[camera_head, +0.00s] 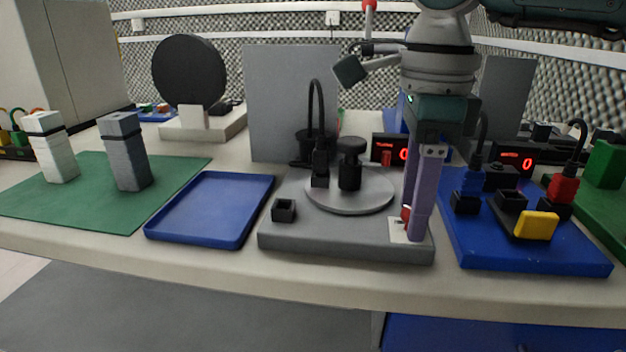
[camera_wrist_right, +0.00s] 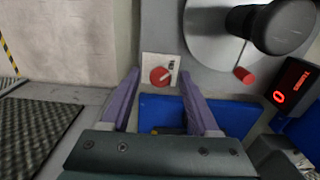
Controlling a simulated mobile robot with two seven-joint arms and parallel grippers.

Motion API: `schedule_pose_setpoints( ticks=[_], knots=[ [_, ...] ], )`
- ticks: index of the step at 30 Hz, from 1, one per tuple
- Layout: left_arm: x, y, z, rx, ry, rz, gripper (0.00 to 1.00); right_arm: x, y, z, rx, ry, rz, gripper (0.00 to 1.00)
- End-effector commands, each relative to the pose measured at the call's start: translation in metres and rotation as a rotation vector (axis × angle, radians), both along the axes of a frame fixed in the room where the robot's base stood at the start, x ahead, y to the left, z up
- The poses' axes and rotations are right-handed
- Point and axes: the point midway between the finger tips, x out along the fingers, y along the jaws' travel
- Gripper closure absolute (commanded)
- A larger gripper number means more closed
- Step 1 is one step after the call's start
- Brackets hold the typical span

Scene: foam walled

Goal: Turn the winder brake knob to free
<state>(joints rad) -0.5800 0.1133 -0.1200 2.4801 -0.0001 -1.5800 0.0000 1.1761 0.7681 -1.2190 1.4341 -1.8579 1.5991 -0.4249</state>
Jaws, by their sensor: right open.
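The brake knob (camera_wrist_right: 160,76) is a small red dial on a white plate (camera_wrist_right: 149,62) in the right wrist view. A light mark on it points to the upper right; the plate's print is too small to read. In the head view the plate (camera_head: 398,233) sits at the front right corner of the grey winder base (camera_head: 345,245), and the fingers largely hide the knob. My right gripper (camera_head: 414,224) points down over the knob, open. Its purple fingers lie on either side of the knob in the wrist view; contact cannot be told. My left gripper is not in view.
A grey turntable (camera_head: 330,202) with black posts stands left of the fingers. A blue board (camera_head: 520,255) with plugs and a yellow block lies close on the right. A blue tray (camera_head: 205,225) and a green mat (camera_head: 85,205) with two upright blocks lie left.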

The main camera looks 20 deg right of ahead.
Motion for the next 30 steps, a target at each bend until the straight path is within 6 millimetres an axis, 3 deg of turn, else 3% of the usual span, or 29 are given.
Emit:
schedule_pose_setpoints(
  ticks=[7, 15, 21, 30],
  knots=[
    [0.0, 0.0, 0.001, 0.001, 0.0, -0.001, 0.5, 0.001, 0.0, 0.012, 0.0, -0.002, -0.001, 0.38],
    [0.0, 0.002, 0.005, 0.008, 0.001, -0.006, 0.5, 0.001, 0.0, 0.066, 0.0, -0.004, -0.002, 0.38],
    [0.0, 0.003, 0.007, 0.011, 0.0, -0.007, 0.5, 0.001, 0.0, 0.093, 0.0, -0.002, 0.0, 0.38],
    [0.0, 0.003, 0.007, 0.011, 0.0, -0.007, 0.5, 0.0, 0.0, 0.099, 0.001, 0.001, 0.0, 0.38]
  ],
)
